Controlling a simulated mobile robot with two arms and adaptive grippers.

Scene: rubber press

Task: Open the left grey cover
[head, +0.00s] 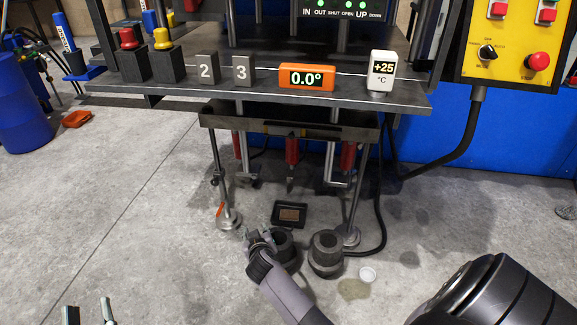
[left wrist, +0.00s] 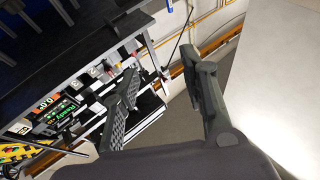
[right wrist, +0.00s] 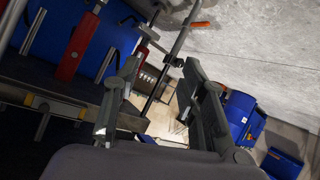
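Two grey blocks stand side by side on the press table's front ledge in the head view, marked 2 (head: 207,69) and 3 (head: 242,71). Block 2 is the left one; both look closed, and I cannot tell for certain that they are the covers. My left gripper (head: 88,312) shows only its fingertips at the bottom left. The left wrist view shows it open and empty (left wrist: 160,88). My right gripper (head: 259,236) is below the ledge, overlapping a dark round part in the picture. The right wrist view shows it open and empty (right wrist: 157,95).
Left of the blocks are a red knob (head: 128,39) and a yellow knob (head: 162,39). Right are an orange display (head: 306,77) and a white thermometer (head: 382,71). Ring-shaped parts (head: 326,253) and a dark tray (head: 290,214) lie on the floor below.

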